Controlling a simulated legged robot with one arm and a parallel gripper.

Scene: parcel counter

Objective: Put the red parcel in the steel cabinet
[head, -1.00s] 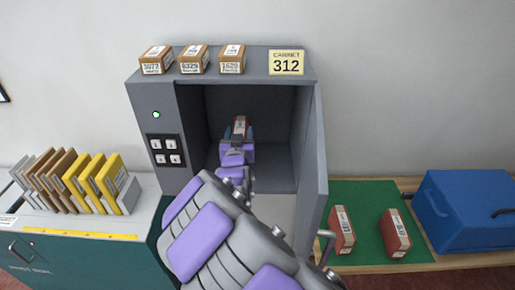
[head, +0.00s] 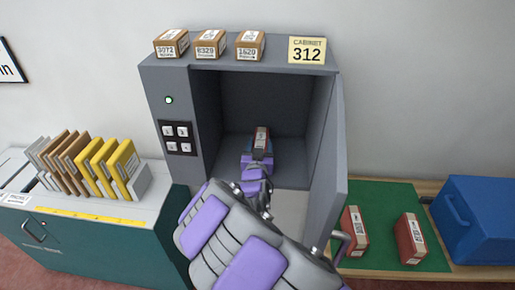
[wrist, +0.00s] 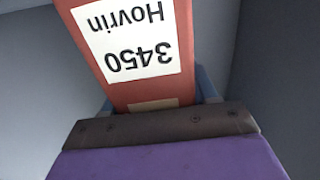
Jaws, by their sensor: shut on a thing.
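The steel cabinet (head: 328,68) stands on the counter with its door (head: 340,165) swung open to the right. My gripper (head: 258,152) is inside the cabinet opening, shut on a red parcel (head: 261,138). In the wrist view the held red parcel (wrist: 135,55) shows a white label reading "3450 Hovrin", upside down in the picture. Blue finger parts show on either side of it. The cabinet's grey inner walls surround the parcel. I cannot tell whether its underside touches the cabinet floor.
Two other red parcels (head: 354,232) (head: 409,238) lie on a green mat (head: 385,195) beside a blue box (head: 480,215). Small brown boxes (head: 210,45) sit on the cabinet top. Envelopes (head: 100,162) stand in a rack at left. The open door edge is close to my arm.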

